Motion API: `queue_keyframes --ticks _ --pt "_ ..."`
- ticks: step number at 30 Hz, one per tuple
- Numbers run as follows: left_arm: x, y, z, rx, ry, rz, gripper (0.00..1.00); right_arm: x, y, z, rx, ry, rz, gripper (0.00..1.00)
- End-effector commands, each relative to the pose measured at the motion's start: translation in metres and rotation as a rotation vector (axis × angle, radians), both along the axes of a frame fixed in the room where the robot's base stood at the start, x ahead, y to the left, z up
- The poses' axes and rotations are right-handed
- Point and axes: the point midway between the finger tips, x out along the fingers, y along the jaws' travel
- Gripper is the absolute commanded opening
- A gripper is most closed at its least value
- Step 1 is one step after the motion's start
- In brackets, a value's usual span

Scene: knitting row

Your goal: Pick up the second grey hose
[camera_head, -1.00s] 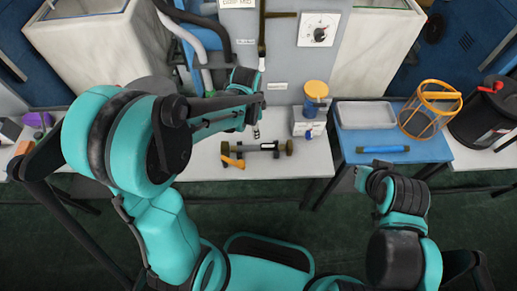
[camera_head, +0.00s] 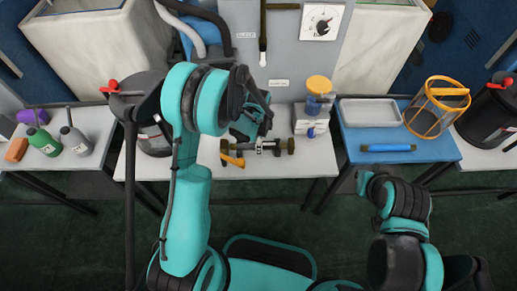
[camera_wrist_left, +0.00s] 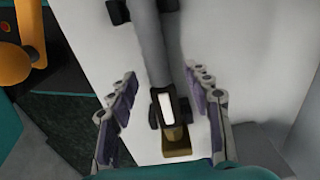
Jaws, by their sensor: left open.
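A short grey hose (camera_head: 268,146) with dark olive ends lies on the white table, left to right in the head view. In the left wrist view the hose (camera_wrist_left: 155,50) runs upright in the picture, with dark clips along it, a white patch and a brass-coloured end. My left gripper (camera_wrist_left: 163,117) is open, with its fingers on either side of the hose's lower part in that view and apart from it. In the head view my left gripper (camera_head: 256,125) is over the hose and hides part of it. My right gripper (camera_head: 364,182) is at the blue table's front; its fingers are unclear.
An orange-handled tool (camera_head: 232,160) lies just left of the hose. A yellow-lidded jar (camera_head: 319,88) stands behind right. The blue table (camera_head: 430,148) holds a grey tray, a blue roll and an orange wire basket. Grey and black hoses (camera_head: 200,30) hang at the back left.

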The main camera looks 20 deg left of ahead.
Motion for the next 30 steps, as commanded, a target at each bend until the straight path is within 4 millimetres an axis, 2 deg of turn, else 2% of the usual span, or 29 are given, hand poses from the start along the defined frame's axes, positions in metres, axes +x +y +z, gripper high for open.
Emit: queue_keyframes --ticks 1,7,8,13,14,23,26,30 --pt "0.0 0.0 -0.006 0.0 0.0 0.0 0.5 0.0 0.0 -0.004 0.0 0.0 0.0 0.0" --pt "0.0 0.0 -0.005 0.0 0.0 0.0 0.5 0.0 0.0 -0.002 0.0 0.0 0.0 0.0" --pt "0.0 0.0 -0.005 0.0 0.0 0.0 0.47 0.0 0.0 -0.002 0.0 0.0 0.0 0.0" --pt "0.0 0.0 -0.005 0.0 0.0 0.001 0.03 0.0 0.0 -0.002 0.0 0.0 0.0 0.0" --pt "0.0 0.0 -0.005 0.0 0.0 0.001 0.0 0.0 0.0 -0.002 0.0 0.0 0.0 0.0" --pt "0.0 0.0 -0.003 0.0 0.0 0.001 0.0 0.0 0.0 -0.001 0.0 0.0 0.0 0.0" --pt "0.0 0.0 0.007 0.0 -0.001 0.001 0.0 0.0 0.0 0.004 0.0 0.0 0.0 0.0" --pt "0.0 0.0 0.036 0.0 0.0 0.001 0.0 0.0 0.0 0.018 0.0 0.0 0.0 0.0"
